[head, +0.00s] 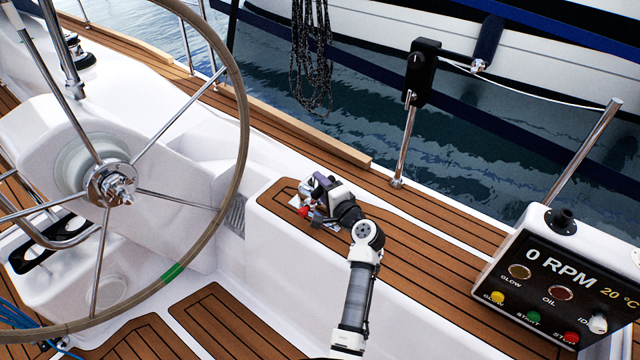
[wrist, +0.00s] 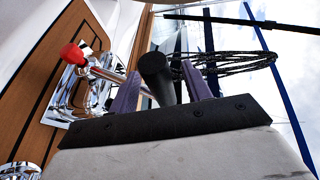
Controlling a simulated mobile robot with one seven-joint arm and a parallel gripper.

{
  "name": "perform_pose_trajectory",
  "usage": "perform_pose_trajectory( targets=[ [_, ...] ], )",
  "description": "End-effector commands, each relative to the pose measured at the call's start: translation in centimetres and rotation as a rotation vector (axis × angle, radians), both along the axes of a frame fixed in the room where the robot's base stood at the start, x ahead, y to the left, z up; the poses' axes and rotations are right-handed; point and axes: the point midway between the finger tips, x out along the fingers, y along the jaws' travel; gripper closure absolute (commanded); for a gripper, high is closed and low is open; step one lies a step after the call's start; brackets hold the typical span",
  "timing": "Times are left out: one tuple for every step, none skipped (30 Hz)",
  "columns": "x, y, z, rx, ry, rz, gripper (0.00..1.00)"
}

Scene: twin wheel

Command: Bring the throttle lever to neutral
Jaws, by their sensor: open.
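The throttle lever has a chrome base plate with a red knob on its side, and in the wrist view its black grip (wrist: 157,78) stands between the two purple fingers of my gripper (wrist: 162,74). The fingers are open, with visible gaps beside the grip. The chrome base (wrist: 72,100) and red knob (wrist: 72,54) are left of the fingers. In the head view my gripper (head: 313,188) is over the lever on the teak-topped seat, and the red knob (head: 303,211) shows below it. My gripper hides most of the lever there, so its exact angle is unclear.
The large steering wheel (head: 246,110) stands to the left. An engine panel (head: 545,275) at the right reads 0 RPM, with coloured buttons and lamps. A metal stanchion (head: 404,140) rises behind my arm. The teak seat (head: 440,275) right of my arm is clear.

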Motion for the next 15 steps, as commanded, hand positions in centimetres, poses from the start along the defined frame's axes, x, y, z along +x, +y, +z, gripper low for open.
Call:
perform_pose_trajectory(
  targets=[
    [0.37, 0.24, -0.02, 0.000, 0.000, 0.000, 0.51],
    [0.52, 0.32, -0.02, 0.000, 0.000, 0.000, 0.51],
    [0.68, 0.42, -0.06, 0.000, 0.000, 0.000, 0.51],
    [0.76, 0.47, -0.09, 0.000, 0.000, 0.000, 0.51],
    [0.81, 0.50, -0.11, 0.000, 0.000, 0.000, 0.51],
    [0.86, 0.53, -0.13, -0.001, 0.001, 0.000, 0.51],
    [0.87, 0.54, -0.14, -0.001, 0.001, 0.000, 0.51],
    [0.87, 0.54, -0.15, -0.001, 0.001, -0.001, 0.51],
    [0.87, 0.54, -0.15, -0.001, 0.001, -0.001, 0.51],
    [0.87, 0.54, -0.15, -0.001, 0.001, -0.001, 0.51],
    [0.86, 0.53, -0.15, -0.001, 0.001, -0.001, 0.51],
    [0.86, 0.53, -0.15, -0.001, 0.001, -0.001, 0.51],
    [0.85, 0.53, -0.15, 0.000, 0.000, -0.001, 0.54],
    [0.85, 0.53, -0.14, 0.000, 0.000, -0.001, 0.58],
    [0.84, 0.52, -0.15, 0.000, 0.000, -0.001, 0.63]
  ],
)
